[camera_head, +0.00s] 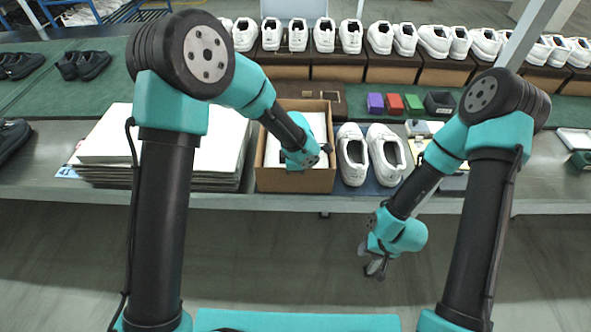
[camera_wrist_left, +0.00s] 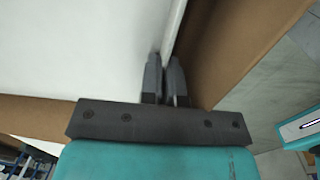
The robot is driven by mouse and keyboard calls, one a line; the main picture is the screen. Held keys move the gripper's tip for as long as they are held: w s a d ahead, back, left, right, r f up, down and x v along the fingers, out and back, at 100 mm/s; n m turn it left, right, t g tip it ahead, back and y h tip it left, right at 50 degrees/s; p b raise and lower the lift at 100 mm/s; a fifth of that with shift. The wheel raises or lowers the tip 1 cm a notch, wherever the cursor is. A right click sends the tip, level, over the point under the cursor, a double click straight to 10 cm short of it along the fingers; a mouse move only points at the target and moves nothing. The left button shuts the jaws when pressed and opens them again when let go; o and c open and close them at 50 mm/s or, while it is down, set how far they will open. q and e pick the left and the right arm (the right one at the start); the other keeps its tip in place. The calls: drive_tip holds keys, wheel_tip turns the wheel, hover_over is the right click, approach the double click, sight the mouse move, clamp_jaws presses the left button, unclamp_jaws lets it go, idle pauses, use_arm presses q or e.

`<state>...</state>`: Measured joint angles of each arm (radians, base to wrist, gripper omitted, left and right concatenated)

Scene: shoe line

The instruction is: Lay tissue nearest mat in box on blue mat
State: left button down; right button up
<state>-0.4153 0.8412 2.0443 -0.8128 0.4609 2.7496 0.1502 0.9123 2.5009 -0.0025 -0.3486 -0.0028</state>
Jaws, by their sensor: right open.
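An open brown cardboard box (camera_head: 283,181) stands left of the white shoes at the table's front. The dark blue mat (camera_head: 372,186) shows under the shoes beside it. White tissue (camera_head: 318,124) shows inside the box; it also fills the upper left of the left wrist view (camera_wrist_left: 75,50). My left gripper (camera_head: 316,162) is down at the box's front right. In the left wrist view its fingers (camera_wrist_left: 165,80) are close together at the tissue's edge, beside the box wall (camera_wrist_left: 225,45), and appear closed on it. My right gripper (camera_head: 373,267) is open and empty, in front of the table.
White shoes (camera_head: 352,155) stand right of the box. A stack of white sheets (camera_head: 125,140) lies left of it. Small purple, red and green boxes (camera_head: 394,103) sit behind. A row of white shoes (camera_head: 297,34) lines the back.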

sight(294, 182)
use_arm(q)
drive_tip(key=shift+g, duration=0.4)
drive_tip(key=f, duration=0.1)
drive_tip(key=s+f, duration=0.1)
drive_tip(key=f, duration=0.2)
drive_tip(key=shift+s+a+f, duration=0.25)
drive_tip(key=shift+s+f, duration=0.05)
drive_tip(key=shift+s, duration=0.1)
drive_tip(key=c, duration=1.3)
unclamp_jaws()
drive_tip(key=shift+o, duration=0.2)
drive_tip(key=shift+r, duration=0.1)
wheel_tip(294, 182, up, 12)
drive_tip(key=w+t, duration=0.1)
drive_tip(key=shift+w+d+r, duration=0.2)
drive_tip(key=shift+w, duration=0.05)
